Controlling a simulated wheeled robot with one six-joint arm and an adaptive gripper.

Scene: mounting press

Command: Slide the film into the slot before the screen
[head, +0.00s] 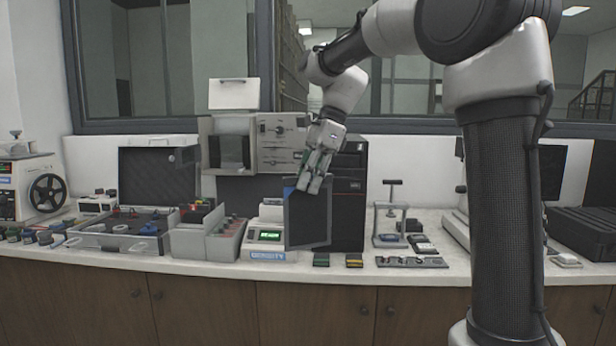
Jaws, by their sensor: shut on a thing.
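My gripper (314,184) is shut on the top edge of the film (307,222), a dark, nearly upright rectangular sheet with a grey border and a blue top left corner. The film hangs in front of a black computer tower (349,190), above or at the counter's front part. I cannot tell whether its lower edge touches the counter. The screen (235,152) is a dark panel in a pale grey machine, left of and behind my gripper. A pale flap (234,94) stands raised above it. The slot before the screen cannot be made out clearly.
A small device with a green display (270,236) stands just left of the film. A grey bin (210,240) and an open case (120,230) lie farther left. A small press stand (391,215) and several small items are to the right.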

